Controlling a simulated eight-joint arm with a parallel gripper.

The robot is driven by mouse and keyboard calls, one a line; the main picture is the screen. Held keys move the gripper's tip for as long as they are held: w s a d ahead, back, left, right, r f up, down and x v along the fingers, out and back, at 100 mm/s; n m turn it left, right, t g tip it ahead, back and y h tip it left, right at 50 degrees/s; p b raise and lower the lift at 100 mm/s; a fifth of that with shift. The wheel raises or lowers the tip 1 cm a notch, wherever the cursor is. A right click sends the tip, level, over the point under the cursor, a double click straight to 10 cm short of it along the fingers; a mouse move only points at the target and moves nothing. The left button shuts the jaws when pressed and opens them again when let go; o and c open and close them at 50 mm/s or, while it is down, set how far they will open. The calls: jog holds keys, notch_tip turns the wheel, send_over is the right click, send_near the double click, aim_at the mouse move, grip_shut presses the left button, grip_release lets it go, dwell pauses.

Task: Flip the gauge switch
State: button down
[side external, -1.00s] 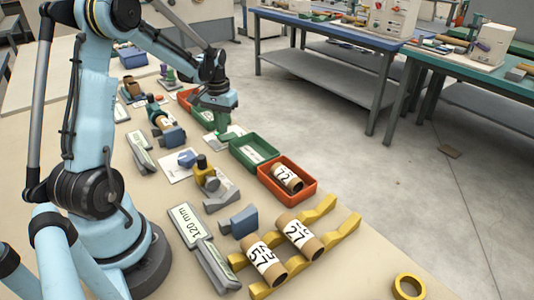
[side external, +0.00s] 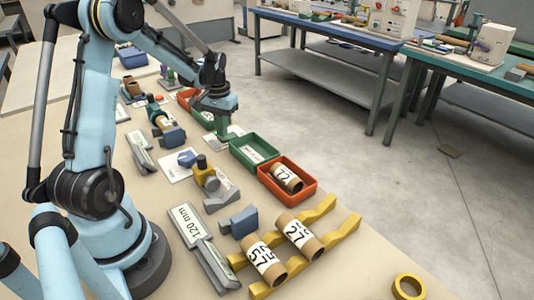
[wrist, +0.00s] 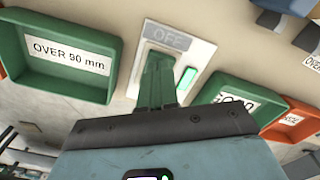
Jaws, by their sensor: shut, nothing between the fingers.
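The gauge switch is on a pale plate (wrist: 203,48) in the wrist view, with a grey "OFF" label (wrist: 168,37) and a lit green lamp (wrist: 188,78). The plate (side external: 236,131) also shows in the side view, between the green bins. My gripper (wrist: 160,66) is shut and empty, its green fingers over the middle of the plate beside the lamp. It also shows in the side view (side external: 223,133), pointing down at the plate. The fingers hide the switch lever, so its position and any contact cannot be told.
A green bin marked "OVER 90 mm" (wrist: 70,75) is left of the plate in the wrist view, and another green bin (wrist: 215,102) is right. An orange bin (side external: 268,181) holds a tube. Tubes (side external: 263,261) lie on yellow rails nearer the camera.

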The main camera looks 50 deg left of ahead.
jog(key=shift+f, duration=0.45)
dwell(0.3)
jog(key=shift+r, duration=3.55)
jog(key=shift+d+r, duration=0.1)
jog(key=shift+d, duration=0.05)
jog(key=s+d+r+m+t, duration=0.1)
jog(key=s+d+m+t, duration=0.1)
jog(key=d, duration=0.6)
jog(key=s+d+r+m+t, duration=0.2)
jog(key=d, duration=0.6)
jog(key=s+d+r+m+t, duration=0.2)
jog(key=d+t, duration=0.1)
jog(key=d, duration=0.5)
jog(key=shift+d, duration=0.35)
